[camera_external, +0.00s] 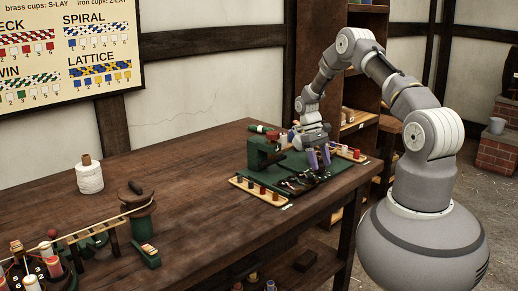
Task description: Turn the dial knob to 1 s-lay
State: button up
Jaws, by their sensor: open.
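My gripper (319,158) points down over the right end of the wooden table, its two purple fingers apart. It is above a dark green board (297,183) with small dark parts on it. A green machine block (263,152) stands just left of my gripper, with a small red part (272,136) at its top. I cannot tell which part is the dial knob, and its setting and any 1 s-lay mark are too small to read. My gripper and wrist hide part of the board. Nothing shows between the fingers.
Wooden peg strips with coloured pegs lie left (258,190) and right (352,153) of the board. A white spool (89,177), a wooden reel (137,198) and a round bobbin stand (40,267) are on the left. The middle of the table (190,180) is clear.

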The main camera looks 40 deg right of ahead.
jog(key=p+v, duration=0.1)
jog(key=v, duration=0.6)
jog(key=shift+r+p, duration=0.2)
jog(key=shift+p, duration=0.2)
jog(key=shift+w, duration=0.1)
jog(key=w+a+r+t+h+b, duration=0.1)
jog(key=w+a+r+t, duration=0.2)
jog(key=r, duration=0.7)
jog(key=w+a+r+t+b, duration=0.1)
jog(key=w+a+r+t, duration=0.2)
jog(key=r, duration=0.8)
jog(key=w+a+r+t+h+b, duration=0.1)
jog(key=w+a+r+t, duration=0.25)
jog(key=r, duration=0.65)
jog(key=s+a+r+t+y+b, duration=0.1)
jog(key=s+a+r+t, duration=0.2)
jog(key=s+r, duration=0.55)
jog(key=s+a+r+n+t, duration=0.1)
jog(key=s+a+r+t, duration=0.25)
jog(key=r, duration=0.95)
jog(key=s+a+r+t+y+b, duration=0.1)
jog(key=s+a+r+t, duration=0.35)
jog(key=r, duration=0.65)
notch_tip(320, 180, down, 12)
jog(key=b, duration=1.1)
jog(key=shift+d+r+b, duration=0.2)
jog(key=shift+d+b, duration=0.15)
jog(key=shift+b, duration=0.05)
